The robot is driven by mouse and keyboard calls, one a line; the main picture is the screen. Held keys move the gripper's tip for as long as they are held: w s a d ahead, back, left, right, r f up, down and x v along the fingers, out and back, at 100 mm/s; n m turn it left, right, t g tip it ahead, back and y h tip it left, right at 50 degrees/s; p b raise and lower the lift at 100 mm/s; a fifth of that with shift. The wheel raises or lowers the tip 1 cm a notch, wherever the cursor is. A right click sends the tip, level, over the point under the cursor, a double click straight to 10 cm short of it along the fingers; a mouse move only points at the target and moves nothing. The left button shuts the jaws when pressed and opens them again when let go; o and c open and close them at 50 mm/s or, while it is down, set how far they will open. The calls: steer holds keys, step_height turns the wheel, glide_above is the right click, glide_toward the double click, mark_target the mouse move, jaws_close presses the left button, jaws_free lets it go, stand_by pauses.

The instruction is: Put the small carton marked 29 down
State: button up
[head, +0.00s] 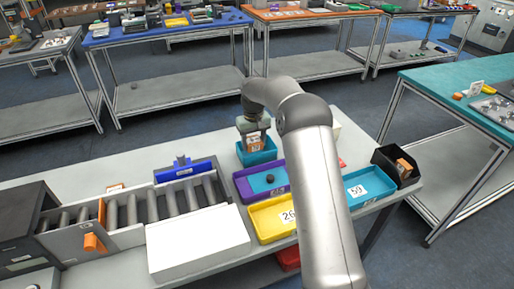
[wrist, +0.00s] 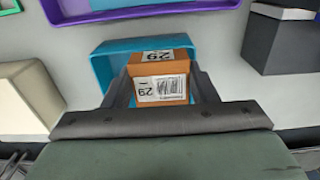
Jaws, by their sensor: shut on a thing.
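The small carton marked 29 (wrist: 160,80) is orange-brown with white labels, and one label has a barcode. My gripper (wrist: 162,88) is shut on it, one dark finger on each side. In the head view the carton (head: 254,143) hangs under my gripper (head: 254,136), at the opening of a small teal bin (head: 258,158). In the wrist view the teal bin (wrist: 107,67) surrounds the carton's far part. I cannot tell whether the carton touches the bin's floor.
A purple tray (head: 243,184) holding a dark round thing, a yellow tray marked 26 (head: 268,226) and a teal tray marked 59 (head: 383,188) stand nearby. A black bin (head: 408,178) is at the right. A roller conveyor (head: 150,204) and a white box (head: 197,245) are left.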

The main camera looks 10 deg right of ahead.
mark_target(257, 144)
steer(key=w+f, duration=0.1)
steer(key=w+d+f, duration=0.1)
steer(key=w+f+p, duration=0.1)
steer(key=f, duration=0.1)
steer(key=shift+d+f, duration=0.1)
steer(key=shift+d, duration=0.3)
steer(key=shift+f, duration=1.6)
steer(key=shift+f, duration=0.2)
steer(key=o, duration=1)
steer(key=shift+o, duration=0.2)
steer(key=shift+r, duration=0.1)
